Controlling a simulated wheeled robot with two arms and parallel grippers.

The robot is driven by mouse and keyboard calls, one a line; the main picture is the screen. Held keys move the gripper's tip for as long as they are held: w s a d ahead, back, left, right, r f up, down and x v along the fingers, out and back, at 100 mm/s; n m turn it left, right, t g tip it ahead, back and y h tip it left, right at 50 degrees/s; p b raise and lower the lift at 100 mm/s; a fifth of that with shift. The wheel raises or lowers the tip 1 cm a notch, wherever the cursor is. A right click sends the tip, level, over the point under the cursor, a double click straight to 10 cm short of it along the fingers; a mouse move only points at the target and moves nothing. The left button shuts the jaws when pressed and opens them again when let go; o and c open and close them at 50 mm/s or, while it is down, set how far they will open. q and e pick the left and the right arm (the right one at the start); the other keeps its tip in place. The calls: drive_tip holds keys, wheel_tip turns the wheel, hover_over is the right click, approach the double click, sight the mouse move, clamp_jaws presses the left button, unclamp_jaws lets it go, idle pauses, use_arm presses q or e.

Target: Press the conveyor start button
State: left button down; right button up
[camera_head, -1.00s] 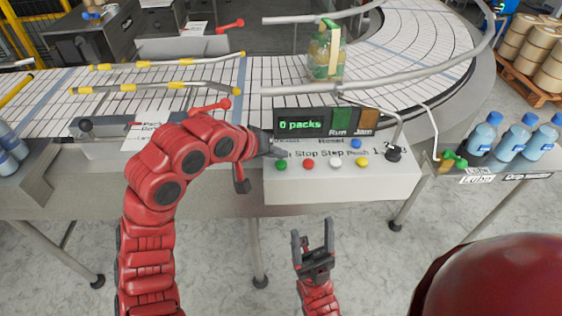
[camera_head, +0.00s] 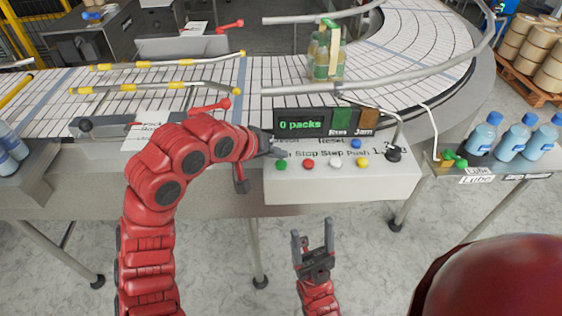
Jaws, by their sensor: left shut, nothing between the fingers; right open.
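The control box (camera_head: 340,188) stands at the front edge of the conveyor. On its top are a green button (camera_head: 281,164), a red button (camera_head: 308,164), a white button (camera_head: 335,163), a yellow button (camera_head: 362,162) and a blue button (camera_head: 356,144). The printed labels are partly covered by my arm, so the green button's label is not readable. My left gripper (camera_head: 280,152) is shut and empty, its tip just behind and above the green button. I cannot tell whether they touch. My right gripper (camera_head: 313,243) is open and empty, low in front of the box.
A display (camera_head: 300,125) reads "0 packs", with Run and Jam lamps beside it. A bottle pack (camera_head: 327,55) stands on the conveyor (camera_head: 410,60) behind. A lever (camera_head: 393,150) stands at the box's right end. Blue bottles (camera_head: 515,140) stand at the right.

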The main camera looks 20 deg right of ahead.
use_arm(q)
drive_tip(key=shift+f, duration=0.45)
